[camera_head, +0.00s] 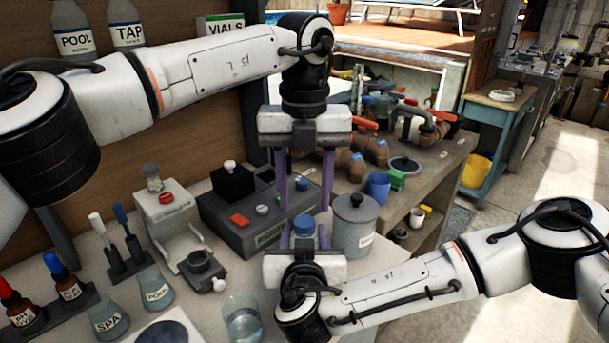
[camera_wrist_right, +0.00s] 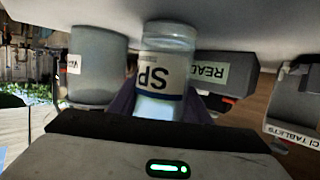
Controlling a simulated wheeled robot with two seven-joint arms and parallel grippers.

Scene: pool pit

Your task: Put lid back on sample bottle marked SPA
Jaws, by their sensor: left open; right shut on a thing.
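The sample bottle shows in the right wrist view (camera_wrist_right: 166,75) as a clear bottle with a white label reading "SP"; the rest of the label is out of sight. My right gripper (camera_head: 304,240) is shut on this bottle, a purple finger on either side. The wrist view does not show the lid.
A grey lidded pot (camera_head: 355,226) stands close right of the bottle. A grey instrument box (camera_head: 257,215) is just behind. A glass beaker (camera_head: 242,322) and a flask marked SPA (camera_head: 108,319) stand at the front left. Bottles marked POOL (camera_head: 75,40) and TAP (camera_head: 126,30) stand on a shelf.

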